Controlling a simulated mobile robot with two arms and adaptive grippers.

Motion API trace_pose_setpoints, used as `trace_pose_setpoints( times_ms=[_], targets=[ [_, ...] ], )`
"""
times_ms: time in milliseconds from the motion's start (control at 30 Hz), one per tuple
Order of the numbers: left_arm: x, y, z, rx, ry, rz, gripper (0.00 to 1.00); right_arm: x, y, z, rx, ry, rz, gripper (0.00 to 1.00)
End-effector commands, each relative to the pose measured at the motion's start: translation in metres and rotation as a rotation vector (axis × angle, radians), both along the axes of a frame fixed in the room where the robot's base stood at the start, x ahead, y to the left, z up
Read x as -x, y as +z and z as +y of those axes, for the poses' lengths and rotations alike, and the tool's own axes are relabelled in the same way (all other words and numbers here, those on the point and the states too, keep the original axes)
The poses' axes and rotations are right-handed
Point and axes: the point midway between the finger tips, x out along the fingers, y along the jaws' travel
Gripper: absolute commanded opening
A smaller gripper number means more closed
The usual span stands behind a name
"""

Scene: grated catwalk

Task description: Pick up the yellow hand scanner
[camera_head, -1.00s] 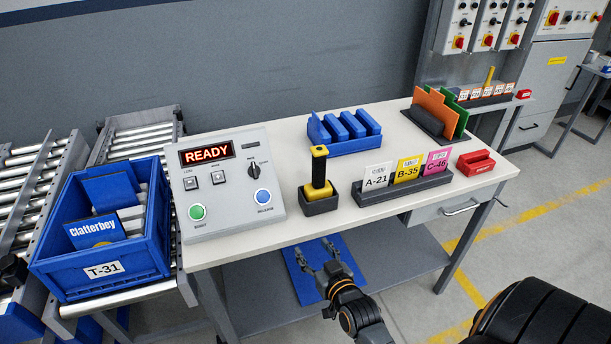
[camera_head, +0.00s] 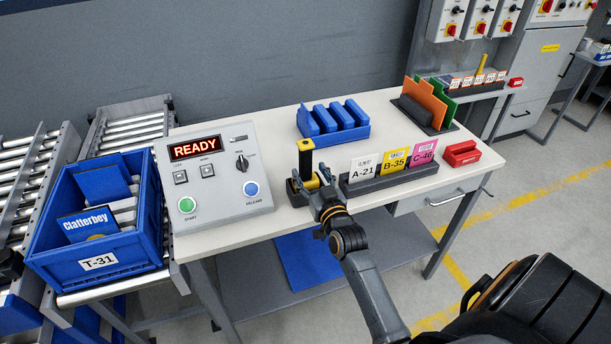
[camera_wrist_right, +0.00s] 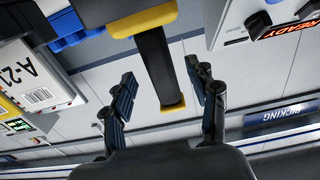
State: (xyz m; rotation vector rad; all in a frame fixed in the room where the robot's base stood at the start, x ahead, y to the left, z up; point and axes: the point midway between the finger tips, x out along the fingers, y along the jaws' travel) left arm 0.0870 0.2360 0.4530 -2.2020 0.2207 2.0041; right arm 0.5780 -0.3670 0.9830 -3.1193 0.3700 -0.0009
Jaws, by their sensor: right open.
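The yellow hand scanner (camera_head: 305,158) stands upright in a small dark holder on the table, with a black grip and yellow end. My right gripper (camera_head: 319,178) is in front of it and hides part of its lower body and the holder. In the right wrist view the scanner's black grip (camera_wrist_right: 158,65) runs between the fingers of my open gripper (camera_wrist_right: 163,92), with a finger on either side and gaps left. My left gripper is not in view.
A grey control box (camera_head: 214,176) reading READY stands left of the scanner. A dark rack with cards A-21 (camera_head: 363,171), B-35 and C-46 stands close on the right. A blue rack (camera_head: 333,134) is behind. A blue crate (camera_head: 122,262) is at far left.

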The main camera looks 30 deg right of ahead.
Motion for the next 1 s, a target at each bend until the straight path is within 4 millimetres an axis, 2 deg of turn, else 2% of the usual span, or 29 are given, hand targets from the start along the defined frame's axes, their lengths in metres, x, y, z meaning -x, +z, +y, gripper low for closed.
trace_pose_setpoints(
  times_ms=[100,233,533,567,833,1000],
  targets=[
    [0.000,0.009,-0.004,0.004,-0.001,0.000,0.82,-0.019,0.002,-0.004,0.001,0.001,-0.001,0.58],
    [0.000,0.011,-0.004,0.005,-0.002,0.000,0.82,-0.034,0.000,-0.008,0.001,0.001,-0.001,0.58],
    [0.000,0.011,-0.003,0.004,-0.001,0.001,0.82,-0.040,-0.002,-0.010,0.001,0.000,-0.001,0.58],
    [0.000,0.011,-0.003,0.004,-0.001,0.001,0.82,-0.040,-0.002,-0.010,0.001,0.000,-0.001,0.56],
    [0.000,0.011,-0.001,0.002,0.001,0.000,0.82,-0.040,-0.002,-0.010,0.001,0.000,0.000,0.01],
    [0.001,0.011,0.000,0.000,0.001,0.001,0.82,-0.040,-0.001,-0.010,0.001,0.000,-0.002,0.00]
  ],
)
